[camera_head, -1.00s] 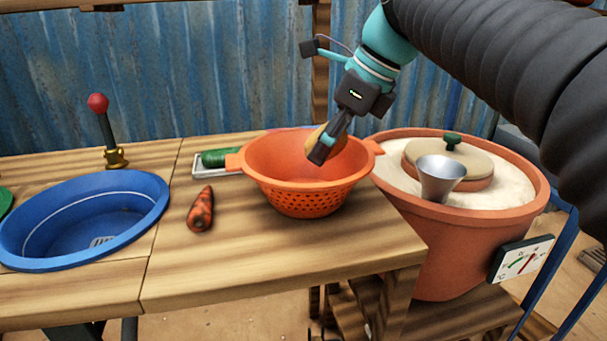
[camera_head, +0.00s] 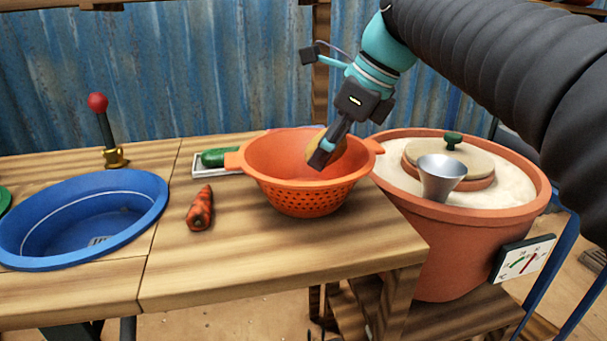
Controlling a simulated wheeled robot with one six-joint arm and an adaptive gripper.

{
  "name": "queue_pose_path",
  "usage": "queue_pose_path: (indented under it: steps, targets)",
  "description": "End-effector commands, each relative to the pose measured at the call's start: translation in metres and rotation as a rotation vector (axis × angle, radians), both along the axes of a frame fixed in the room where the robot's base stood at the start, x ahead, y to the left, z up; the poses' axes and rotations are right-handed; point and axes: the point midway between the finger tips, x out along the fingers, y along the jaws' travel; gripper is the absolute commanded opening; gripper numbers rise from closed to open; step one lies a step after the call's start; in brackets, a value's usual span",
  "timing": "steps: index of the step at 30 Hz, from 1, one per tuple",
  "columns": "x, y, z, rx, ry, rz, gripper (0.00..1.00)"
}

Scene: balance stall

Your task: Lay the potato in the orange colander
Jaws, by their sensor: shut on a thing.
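The orange colander (camera_head: 308,197) stands upright on the wooden table near its right end. My gripper (camera_head: 321,158) points down inside the colander's rim and is shut on the potato (camera_head: 313,148). The potato is tan and mostly hidden behind the fingers. It is low within the colander's opening; I cannot tell whether it touches the bottom.
A carrot (camera_head: 200,208) lies on the table left of the colander. Behind it a cucumber (camera_head: 215,157) lies on a white tray (camera_head: 231,171). A blue basin (camera_head: 88,258) is at left. A clay pot (camera_head: 444,257) with a lid and a metal funnel (camera_head: 438,182) stands close at right.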

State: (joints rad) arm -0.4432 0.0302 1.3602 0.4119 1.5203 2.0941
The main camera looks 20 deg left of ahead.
Motion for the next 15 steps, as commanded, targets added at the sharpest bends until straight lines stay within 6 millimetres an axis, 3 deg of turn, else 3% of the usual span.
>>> queue_pose_path:
  steps: [15]
  targets:
    - [0.0,0.0,-0.0069,0.0,0.0,0.0,0.22]
